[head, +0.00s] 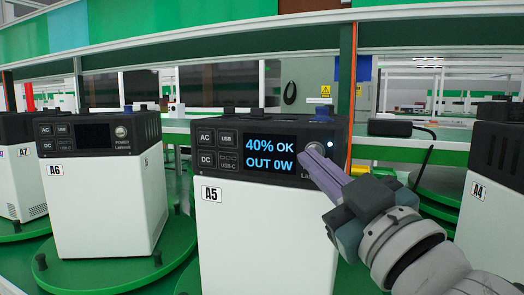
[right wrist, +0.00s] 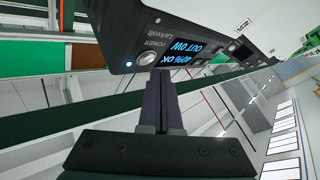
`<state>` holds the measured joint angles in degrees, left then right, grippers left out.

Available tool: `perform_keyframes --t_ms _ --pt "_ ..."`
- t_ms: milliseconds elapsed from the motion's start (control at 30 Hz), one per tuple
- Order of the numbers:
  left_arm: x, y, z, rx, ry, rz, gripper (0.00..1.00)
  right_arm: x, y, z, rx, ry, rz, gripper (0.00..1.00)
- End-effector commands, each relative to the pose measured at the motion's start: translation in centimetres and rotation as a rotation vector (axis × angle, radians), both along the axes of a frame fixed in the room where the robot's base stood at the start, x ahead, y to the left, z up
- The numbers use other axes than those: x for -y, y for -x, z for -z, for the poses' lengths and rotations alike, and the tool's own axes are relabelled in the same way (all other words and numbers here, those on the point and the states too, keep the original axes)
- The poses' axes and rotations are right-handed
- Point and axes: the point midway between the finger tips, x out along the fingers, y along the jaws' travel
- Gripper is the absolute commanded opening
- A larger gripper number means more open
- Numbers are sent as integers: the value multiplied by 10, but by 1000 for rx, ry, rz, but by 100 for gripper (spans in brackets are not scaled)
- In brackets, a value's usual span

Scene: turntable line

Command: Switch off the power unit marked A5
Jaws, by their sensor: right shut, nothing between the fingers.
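The power unit marked A5 (head: 255,235) stands in the middle of the head view, white with a dark top panel. Its screen (head: 270,154) is lit and reads "40% OK, OUT 0W". My left gripper is out of view.
Unit A6 (head: 100,205) stands to the left with a dark screen, and A7 (head: 28,185) behind it. Unit A4 (head: 485,215) is at the right edge. A black adapter with a cable (head: 390,128) lies behind my right gripper.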

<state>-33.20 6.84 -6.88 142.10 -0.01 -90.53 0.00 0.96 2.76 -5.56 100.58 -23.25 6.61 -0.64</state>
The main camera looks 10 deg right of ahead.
Motion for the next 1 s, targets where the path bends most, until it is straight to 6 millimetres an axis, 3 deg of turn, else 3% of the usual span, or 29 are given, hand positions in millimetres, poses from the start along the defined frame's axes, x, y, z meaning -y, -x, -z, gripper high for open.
perform_keyframes --t_ms 1000 --pt "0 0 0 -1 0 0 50 5 -7 0 0 0 0 0"
